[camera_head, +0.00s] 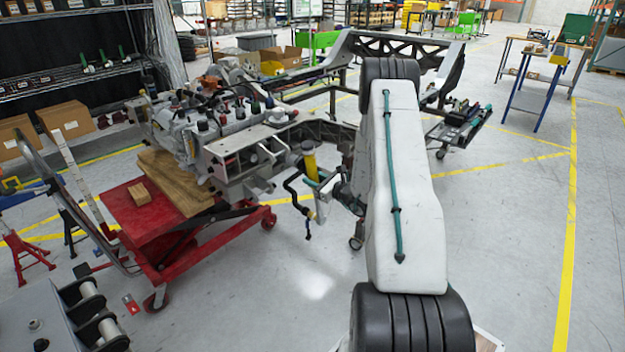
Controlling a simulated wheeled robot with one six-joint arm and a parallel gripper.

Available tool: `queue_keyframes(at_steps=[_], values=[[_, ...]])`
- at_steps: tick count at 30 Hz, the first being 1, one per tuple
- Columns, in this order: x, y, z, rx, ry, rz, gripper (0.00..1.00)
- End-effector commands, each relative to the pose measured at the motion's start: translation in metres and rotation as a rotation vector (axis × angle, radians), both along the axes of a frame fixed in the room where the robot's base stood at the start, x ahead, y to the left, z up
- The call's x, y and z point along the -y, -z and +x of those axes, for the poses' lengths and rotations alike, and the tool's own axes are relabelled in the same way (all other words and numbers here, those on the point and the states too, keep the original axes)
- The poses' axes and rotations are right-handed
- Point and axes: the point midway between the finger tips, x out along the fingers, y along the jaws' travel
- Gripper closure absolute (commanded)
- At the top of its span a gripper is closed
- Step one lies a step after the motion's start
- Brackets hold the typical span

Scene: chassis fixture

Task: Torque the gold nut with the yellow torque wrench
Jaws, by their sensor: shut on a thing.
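My white arm reaches from the lower middle toward the chassis, and my gripper (322,187) is at its far end, beside the right end of the grey chassis part. The gripper is small here and partly hidden by my own arm. It is shut on the yellow torque wrench (310,158), whose yellow, roughly upright section shows just above the gripper. Where the wrench's head is, and whether it touches anything, I cannot tell. The gold nut cannot be made out in this view.
The chassis part (250,150) with its engine assembly (195,125) rests on wooden blocks on a red lift cart (120,215). A dark frame (400,50) stands behind. A grey fixture (50,320) is at the lower left. Open floor (510,240) lies to the right.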

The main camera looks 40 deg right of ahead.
Motion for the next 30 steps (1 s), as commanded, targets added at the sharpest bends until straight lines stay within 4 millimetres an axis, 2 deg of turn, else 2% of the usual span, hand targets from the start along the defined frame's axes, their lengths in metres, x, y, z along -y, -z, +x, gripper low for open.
queue_keyframes(at_steps=[30], values=[[0.001,-0.002,-0.016,0.004,-0.001,-0.002,1.0]])
